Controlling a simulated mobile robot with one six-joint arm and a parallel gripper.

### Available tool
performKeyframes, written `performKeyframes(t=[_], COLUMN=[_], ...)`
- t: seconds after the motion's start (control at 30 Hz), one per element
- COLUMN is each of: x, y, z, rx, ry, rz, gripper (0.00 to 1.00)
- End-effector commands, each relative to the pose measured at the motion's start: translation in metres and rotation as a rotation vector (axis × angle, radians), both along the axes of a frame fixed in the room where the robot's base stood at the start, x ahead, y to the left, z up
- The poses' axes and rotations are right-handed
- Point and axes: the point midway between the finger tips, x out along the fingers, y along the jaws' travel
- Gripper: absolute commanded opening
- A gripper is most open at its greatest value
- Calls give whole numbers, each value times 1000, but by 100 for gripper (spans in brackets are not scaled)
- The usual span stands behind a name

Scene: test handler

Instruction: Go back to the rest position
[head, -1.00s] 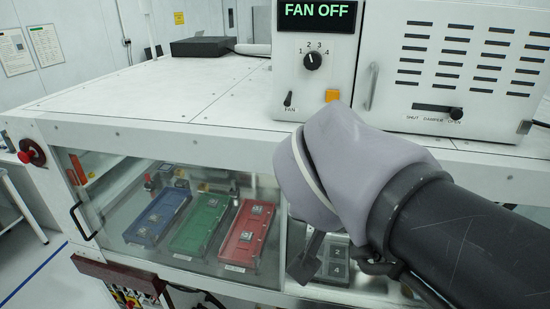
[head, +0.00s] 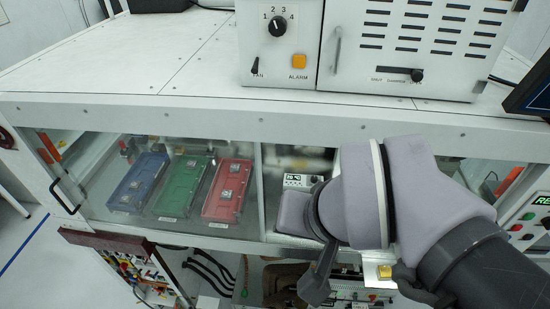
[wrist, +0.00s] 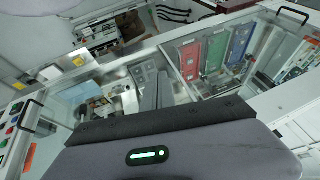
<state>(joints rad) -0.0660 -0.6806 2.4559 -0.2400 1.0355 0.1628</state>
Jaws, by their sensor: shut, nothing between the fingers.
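My arm reaches in from the lower right in the head view. Its grey-purple wrist sits in front of the handler's glass front, right of the trays. In the head view the fingers are hard to make out behind the wrist.
Behind the glass lie a blue tray (head: 139,181), a green tray (head: 184,187) and a red tray (head: 227,190). The white worktop (head: 110,70) is clear in front of the control box (head: 278,65). A screen (head: 535,92) stands at the right edge.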

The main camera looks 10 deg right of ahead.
Motion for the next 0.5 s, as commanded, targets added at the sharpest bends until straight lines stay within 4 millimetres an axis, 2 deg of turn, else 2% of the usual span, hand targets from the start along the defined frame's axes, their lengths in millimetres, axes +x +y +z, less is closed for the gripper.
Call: performKeyframes(t=[0.03, 0.07, 0.1, 0.3, 0.5], x=[-1, -2, -3, -8, -12], y=[1, 1, 2, 7, 12], z=[-48, -70, -102, -239, -368], rx=[5, 8, 14, 46, 76], ry=[0, 0, -2, -13, -26], rz=[0, 3, 5, 16, 26], gripper=[0, 0, 0, 0, 0])
